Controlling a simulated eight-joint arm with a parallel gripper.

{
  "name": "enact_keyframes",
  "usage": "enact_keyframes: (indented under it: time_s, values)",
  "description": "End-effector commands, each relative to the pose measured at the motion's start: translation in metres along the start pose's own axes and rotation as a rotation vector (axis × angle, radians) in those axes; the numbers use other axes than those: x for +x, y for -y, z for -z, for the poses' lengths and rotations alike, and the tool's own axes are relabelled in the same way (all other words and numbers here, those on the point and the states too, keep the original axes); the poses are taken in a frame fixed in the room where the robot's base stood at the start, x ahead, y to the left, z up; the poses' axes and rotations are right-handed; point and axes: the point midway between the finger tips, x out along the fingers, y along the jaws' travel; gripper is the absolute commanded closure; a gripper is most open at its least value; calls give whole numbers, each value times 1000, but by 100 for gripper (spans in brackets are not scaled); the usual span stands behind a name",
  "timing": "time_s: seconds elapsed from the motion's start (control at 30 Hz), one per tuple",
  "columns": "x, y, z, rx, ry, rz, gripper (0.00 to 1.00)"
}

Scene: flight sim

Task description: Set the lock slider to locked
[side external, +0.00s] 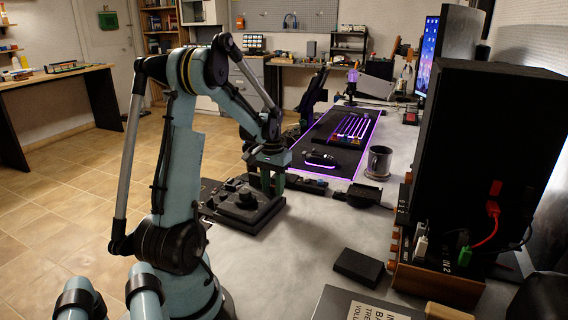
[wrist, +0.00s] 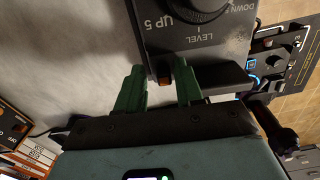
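The fingertips are at the edge of a dark control box (wrist: 215,52) marked LEVEL, UP 5 and DOWN, with a round black knob (wrist: 195,8) on top. I cannot tell whether the fingers touch the box. In the side view my gripper (side external: 267,190) hangs over the far right part of the same box (side external: 240,218). I cannot make out the lock slider or its setting in either view.
Another panel with a blue-lit button (wrist: 272,60) adjoins the box on the right. A mug (side external: 378,161), mouse (side external: 321,159) and lit keyboard (side external: 350,128) lie beyond. A small black box (side external: 358,266) sits nearer. The grey desk between is mostly clear.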

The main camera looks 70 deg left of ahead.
Motion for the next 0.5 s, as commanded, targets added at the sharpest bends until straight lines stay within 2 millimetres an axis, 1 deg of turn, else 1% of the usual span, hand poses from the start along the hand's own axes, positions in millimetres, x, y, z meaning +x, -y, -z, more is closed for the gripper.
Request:
enact_keyframes:
  time_s: [0.13, 0.27, 0.3, 0.5]
  values:
    - [0, 3, -4, -5, -1, 6, 57]
    - [0, 3, -18, -5, 0, 6, 57]
    - [-4, 3, -20, -4, -1, 6, 57]
    - [-40, 2, -18, -3, 0, 4, 57]
